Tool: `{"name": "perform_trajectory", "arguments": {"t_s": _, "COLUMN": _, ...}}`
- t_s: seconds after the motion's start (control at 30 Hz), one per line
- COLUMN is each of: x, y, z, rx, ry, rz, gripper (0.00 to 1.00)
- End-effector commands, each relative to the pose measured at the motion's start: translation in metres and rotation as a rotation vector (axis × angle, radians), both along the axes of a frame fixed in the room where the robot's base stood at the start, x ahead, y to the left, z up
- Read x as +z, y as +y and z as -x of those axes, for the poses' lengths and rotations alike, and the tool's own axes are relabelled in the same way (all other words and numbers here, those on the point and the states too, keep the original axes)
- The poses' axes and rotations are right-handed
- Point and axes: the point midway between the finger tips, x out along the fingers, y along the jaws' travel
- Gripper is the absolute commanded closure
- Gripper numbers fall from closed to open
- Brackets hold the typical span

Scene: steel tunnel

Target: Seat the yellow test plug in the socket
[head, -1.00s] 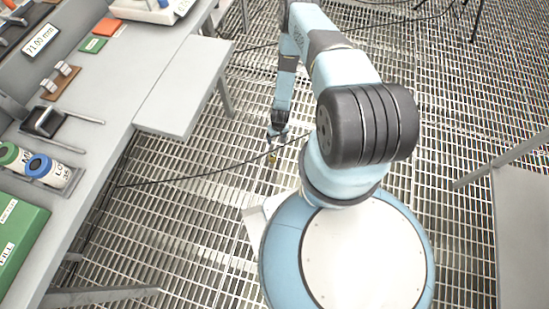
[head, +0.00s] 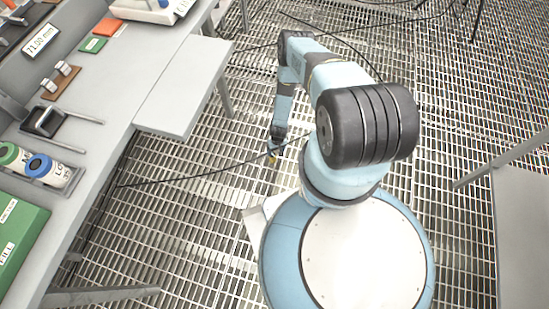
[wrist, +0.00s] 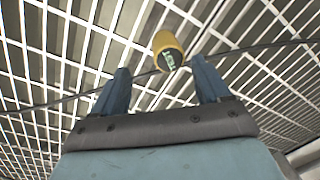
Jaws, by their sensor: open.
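The yellow test plug (wrist: 166,50) shows in the wrist view just past my fingertips, roughly centred between them, with a dark end face and green-and-white lettering towards me. In the head view it is a small yellow spot (head: 272,161) low over or on the grating, just below my gripper (head: 275,148). My gripper's two blue fingers (wrist: 160,68) are spread apart on either side of the plug, with no clear contact. I cannot make out the socket in either view.
A grey bench (head: 100,101) with instruments and a side shelf (head: 182,98) stands at left. Blue- and green-capped cylinders (head: 50,172) and a green box (head: 18,235) sit on it. A black cable (head: 205,175) crosses the grating near the plug. A grey table (head: 525,230) is at right.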

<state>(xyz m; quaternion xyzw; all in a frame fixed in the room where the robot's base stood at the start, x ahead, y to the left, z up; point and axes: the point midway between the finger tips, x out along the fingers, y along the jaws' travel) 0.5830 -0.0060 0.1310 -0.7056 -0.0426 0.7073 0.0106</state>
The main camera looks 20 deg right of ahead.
Motion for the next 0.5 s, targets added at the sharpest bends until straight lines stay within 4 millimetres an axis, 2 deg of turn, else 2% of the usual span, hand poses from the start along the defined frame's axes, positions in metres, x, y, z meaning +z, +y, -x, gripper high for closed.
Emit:
{"name": "perform_trajectory", "arguments": {"t_s": 0.3, "x": -0.035, "y": 0.003, "z": -0.002, "rx": 0.001, "ry": 0.000, "rz": 0.001, "gripper": 0.24}}
{"name": "perform_trajectory", "arguments": {"t_s": 0.5, "x": -0.048, "y": 0.004, "z": -0.002, "rx": -0.001, "ry": 0.000, "rz": 0.000, "gripper": 0.24}}
